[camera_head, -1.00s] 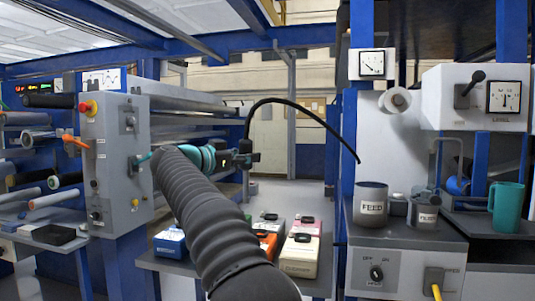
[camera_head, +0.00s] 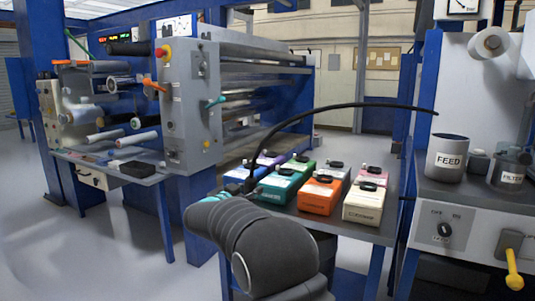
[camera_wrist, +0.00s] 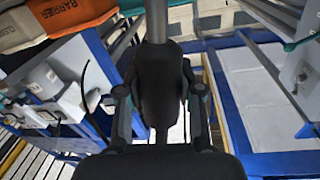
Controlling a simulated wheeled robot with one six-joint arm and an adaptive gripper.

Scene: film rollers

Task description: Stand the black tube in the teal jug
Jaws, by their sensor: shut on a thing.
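The black tube (camera_head: 330,106) is a long, thin, curved hose. In the head view it arcs up from my gripper (camera_head: 250,183) and over to the right, its free end above the left rim of the FEED pot in the picture. My gripper is shut on the tube's near end and partly hidden behind my arm. In the wrist view my gripper (camera_wrist: 158,100) fills the middle, and a thin dark curved strip, likely the tube (camera_wrist: 84,85), shows to its left. The teal jug is not visible in the head view now, and I cannot make it out in the wrist view.
A grey FEED pot (camera_head: 447,162) and a FILTER pot (camera_head: 511,172) stand on the right counter. A table with several coloured boxes, one orange (camera_head: 319,195), lies beyond my arm. A grey roller machine (camera_head: 195,100) stands left. Open floor (camera_head: 110,245) lies front left.

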